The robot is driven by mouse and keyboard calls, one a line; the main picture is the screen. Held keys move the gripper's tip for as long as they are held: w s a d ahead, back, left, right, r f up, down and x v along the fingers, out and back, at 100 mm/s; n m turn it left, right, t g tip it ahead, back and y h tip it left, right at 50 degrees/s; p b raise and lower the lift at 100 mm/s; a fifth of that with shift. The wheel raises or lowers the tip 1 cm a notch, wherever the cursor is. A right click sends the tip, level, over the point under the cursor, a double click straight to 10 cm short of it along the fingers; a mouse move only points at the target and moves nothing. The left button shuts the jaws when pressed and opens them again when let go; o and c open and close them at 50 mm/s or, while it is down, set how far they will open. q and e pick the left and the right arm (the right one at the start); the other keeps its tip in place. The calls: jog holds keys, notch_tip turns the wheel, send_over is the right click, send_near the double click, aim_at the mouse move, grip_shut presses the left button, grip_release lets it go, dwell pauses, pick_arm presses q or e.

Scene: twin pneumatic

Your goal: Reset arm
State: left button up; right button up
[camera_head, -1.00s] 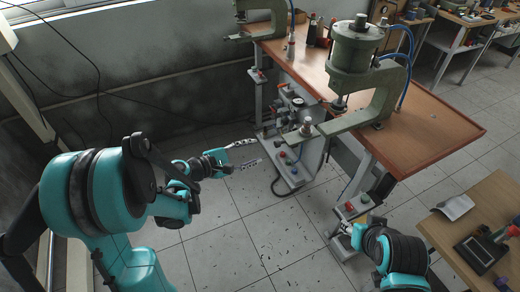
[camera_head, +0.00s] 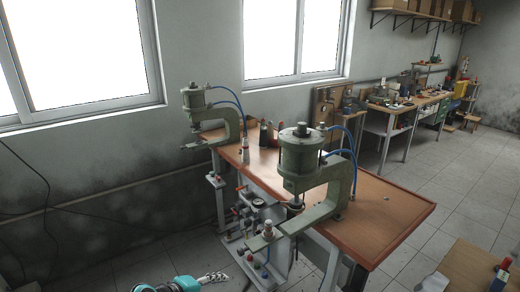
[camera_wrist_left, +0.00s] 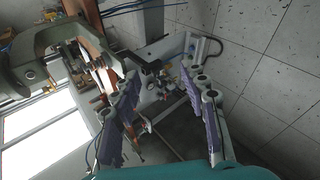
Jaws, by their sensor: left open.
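My left gripper (camera_head: 212,278) shows only in part at the bottom edge of the head view, above the floor and short of the twin-press bench. In the left wrist view its two fingers (camera_wrist_left: 160,92) stand wide apart, with nothing between them. Beyond them are the bench's valves and fittings and a green press (camera_wrist_left: 62,48). Most of my left arm is hidden below the head view. My right gripper and right arm are out of view.
A wooden-topped bench (camera_head: 395,207) carries a large green pneumatic press (camera_head: 303,155) in front and a smaller one (camera_head: 194,100) behind. A brown table (camera_head: 470,268) stands at lower right. Tiled floor (camera_head: 465,190) lies open to the right.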

pick_arm(q)
jog(key=s+a+m+y, duration=0.5)
jog(key=s+m, duration=0.5)
jog(key=s, duration=0.3)
jog(key=shift+a+r+m+g+y, duration=0.2)
jog(key=shift+r+m+g+y, duration=0.1)
jog(key=shift+r+g+y, duration=0.15)
